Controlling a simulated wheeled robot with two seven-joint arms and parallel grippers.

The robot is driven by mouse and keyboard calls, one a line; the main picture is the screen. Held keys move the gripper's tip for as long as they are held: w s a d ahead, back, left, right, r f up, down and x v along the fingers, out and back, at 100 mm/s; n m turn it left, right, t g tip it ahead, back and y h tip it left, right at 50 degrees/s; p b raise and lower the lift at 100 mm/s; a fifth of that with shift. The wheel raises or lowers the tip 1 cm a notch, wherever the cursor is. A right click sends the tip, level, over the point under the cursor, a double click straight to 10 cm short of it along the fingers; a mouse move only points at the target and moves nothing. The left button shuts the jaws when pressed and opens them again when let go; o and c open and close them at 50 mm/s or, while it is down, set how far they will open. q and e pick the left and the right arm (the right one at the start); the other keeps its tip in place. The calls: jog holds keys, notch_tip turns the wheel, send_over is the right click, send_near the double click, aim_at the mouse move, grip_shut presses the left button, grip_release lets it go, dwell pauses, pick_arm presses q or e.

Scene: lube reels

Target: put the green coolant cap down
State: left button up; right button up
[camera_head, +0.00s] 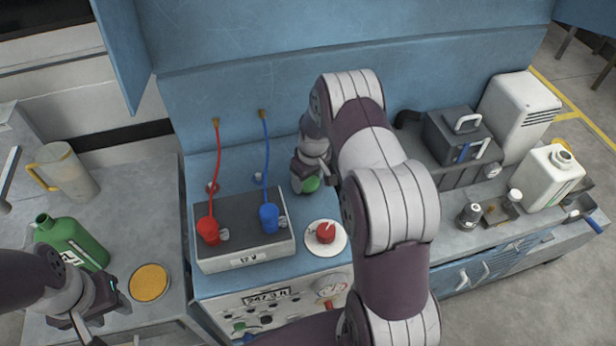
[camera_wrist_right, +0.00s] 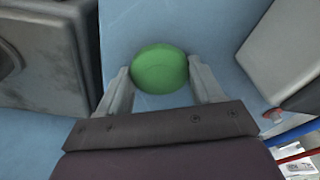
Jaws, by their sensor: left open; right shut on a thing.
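The green coolant cap (camera_wrist_right: 160,69) is round and sits between the two fingers of my right gripper (camera_wrist_right: 160,85) in the right wrist view. My right gripper is shut on it. In the head view the cap (camera_head: 311,184) shows below the right gripper (camera_head: 309,176), over the blue bench top behind the red dial. I cannot tell whether the cap touches the surface. My left gripper (camera_head: 100,318) is open and empty at the lower left, near the yellow disc and the green bottle.
A 12 V battery (camera_head: 245,232) with red and blue clamps stands left of the cap. A red dial (camera_head: 325,233) is in front. A green bottle (camera_head: 72,242), yellow disc (camera_head: 149,283) and jug (camera_head: 64,173) are at left. A white canister (camera_head: 552,178) and grey toolbox (camera_head: 457,135) stand at right.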

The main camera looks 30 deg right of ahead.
aim_at(312, 184)
jog(key=o, duration=1.2)
jog(key=shift+f, duration=0.1)
jog(key=shift+r, duration=0.4)
jog(key=r, duration=0.3)
jog(key=s+r+b, duration=0.1)
jog(key=r, duration=0.3)
jog(key=r+b, duration=0.1)
jog(key=r, duration=0.3)
jog(key=shift+s+d+r, duration=0.15)
jog(key=shift+s+r, duration=0.05)
